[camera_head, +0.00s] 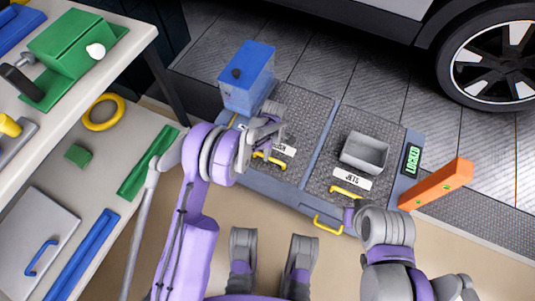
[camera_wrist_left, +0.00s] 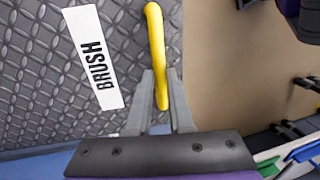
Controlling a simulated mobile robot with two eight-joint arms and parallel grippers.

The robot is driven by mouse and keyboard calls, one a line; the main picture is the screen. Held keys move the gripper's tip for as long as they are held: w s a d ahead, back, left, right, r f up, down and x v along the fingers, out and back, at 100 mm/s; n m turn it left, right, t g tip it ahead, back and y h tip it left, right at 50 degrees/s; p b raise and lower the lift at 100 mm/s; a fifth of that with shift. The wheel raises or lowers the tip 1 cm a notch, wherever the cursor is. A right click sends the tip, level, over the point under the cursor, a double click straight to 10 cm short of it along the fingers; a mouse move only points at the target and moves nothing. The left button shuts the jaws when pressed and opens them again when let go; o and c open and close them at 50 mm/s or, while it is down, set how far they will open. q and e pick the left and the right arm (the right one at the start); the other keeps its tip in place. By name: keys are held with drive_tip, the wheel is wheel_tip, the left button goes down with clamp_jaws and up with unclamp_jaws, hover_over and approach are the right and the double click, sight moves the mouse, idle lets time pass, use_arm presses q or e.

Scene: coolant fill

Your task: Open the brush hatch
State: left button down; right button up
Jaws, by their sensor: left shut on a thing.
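The brush hatch (camera_head: 305,115) is a dark textured plate lying flat in the floor frame, beside the jets hatch. Its white label (camera_head: 284,149) is partly covered by my left gripper in the head view; in the left wrist view the label (camera_wrist_left: 92,57) reads BRUSH. The hatch's yellow handle (camera_head: 268,160) is at its near edge. My left gripper (camera_head: 255,150) is at this handle. In the left wrist view its fingers (camera_wrist_left: 162,92) close around the yellow bar (camera_wrist_left: 156,45). My right arm is at the lower right; its fingertips are not clear.
A blue canister (camera_head: 247,78) stands at the frame's far left. A grey bin (camera_head: 364,152) sits on the jets hatch (camera_head: 340,125), which has its own yellow handle (camera_head: 347,192). A LOCKED sign (camera_head: 412,160) and an orange block (camera_head: 436,184) are right. A workbench (camera_head: 128,22) stands left.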

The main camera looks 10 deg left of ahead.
use_arm(q)
drive_tip(key=w+d+r+p, duration=0.2)
drive_tip(key=w+r, duration=0.3)
drive_tip(key=r, duration=0.6)
drive_tip(key=w+d+r+p, duration=0.1)
drive_tip(key=w+r+p, duration=0.3)
drive_tip(key=r, duration=0.7)
drive_tip(key=shift+w+d, duration=0.4)
drive_tip(key=shift+w, duration=0.55)
drive_tip(key=c, duration=0.8)
unclamp_jaws()
drive_tip(key=shift+c, duration=0.2)
drive_tip(key=shift+o, duration=0.2)
drive_tip(key=shift+w+d+f, duration=0.1)
drive_tip(key=shift+w, duration=0.15)
drive_tip(key=shift+s+r, duration=0.1)
drive_tip(key=shift+r, duration=0.1)
drive_tip(key=shift+r, duration=0.1)
